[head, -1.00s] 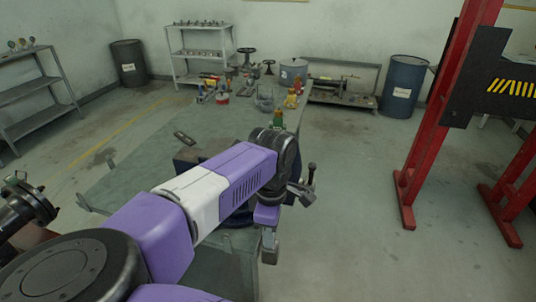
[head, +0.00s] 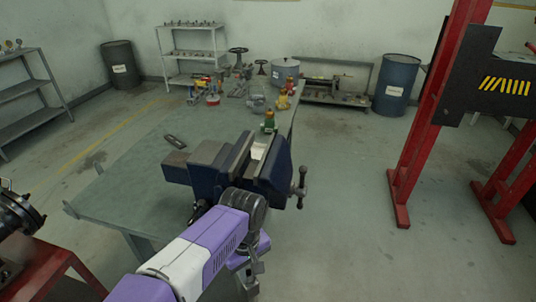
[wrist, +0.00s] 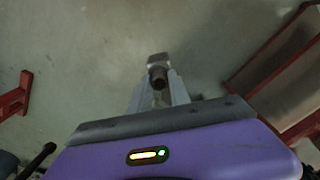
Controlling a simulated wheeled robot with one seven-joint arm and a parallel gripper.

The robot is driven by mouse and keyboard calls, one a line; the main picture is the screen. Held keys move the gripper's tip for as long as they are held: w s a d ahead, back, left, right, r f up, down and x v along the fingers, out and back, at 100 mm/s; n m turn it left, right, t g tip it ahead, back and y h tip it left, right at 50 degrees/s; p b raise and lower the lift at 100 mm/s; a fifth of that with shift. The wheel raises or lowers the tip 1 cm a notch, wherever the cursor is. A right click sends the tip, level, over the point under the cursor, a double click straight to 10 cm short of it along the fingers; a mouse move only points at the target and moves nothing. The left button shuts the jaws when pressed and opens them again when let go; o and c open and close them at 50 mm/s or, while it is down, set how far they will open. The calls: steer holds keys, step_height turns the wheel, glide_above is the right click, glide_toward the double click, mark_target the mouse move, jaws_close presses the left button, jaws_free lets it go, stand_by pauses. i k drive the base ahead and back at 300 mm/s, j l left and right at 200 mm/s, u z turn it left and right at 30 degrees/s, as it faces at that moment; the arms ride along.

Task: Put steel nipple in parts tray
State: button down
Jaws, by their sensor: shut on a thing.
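My gripper (head: 250,274) hangs low at the bottom of the head view, in front of the bench and over open floor. In the wrist view its two grey fingers (wrist: 159,86) are shut on a short, dark, pipe-like piece, which looks like the steel nipple (wrist: 158,77). Its round end faces the camera, and a paler block shows just beyond it. In the head view the nipple is too small to make out. I cannot pick out the parts tray for sure among the items on the bench.
A blue bench vise (head: 272,172) sits on the near end of the green workbench (head: 125,185), its handle sticking out to the right. A red frame (head: 425,140) stands at right. Floor right of the bench is clear.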

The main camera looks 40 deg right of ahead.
mark_target(260, 155)
steer(key=l+z, duration=0.15)
steer(key=z, duration=0.3)
steer(key=i+z, duration=0.1)
steer(key=z, duration=0.35)
steer(key=i+l+z, duration=0.1)
steer(key=z, duration=0.35)
steer(key=i+l+z, duration=0.1)
steer(key=z, duration=0.35)
steer(key=i+z, duration=0.3)
steer(key=i+l+u, duration=0.1)
steer(key=i+u, duration=0.2)
steer(key=i, duration=0.4)
steer(key=i+u, duration=0.4)
steer(key=u, duration=0.35)
steer(key=l+u, duration=0.1)
steer(key=u, duration=0.35)
steer(key=i+l+u, duration=0.15)
steer(key=u, duration=0.3)
steer(key=l+u, duration=0.1)
steer(key=u, duration=0.35)
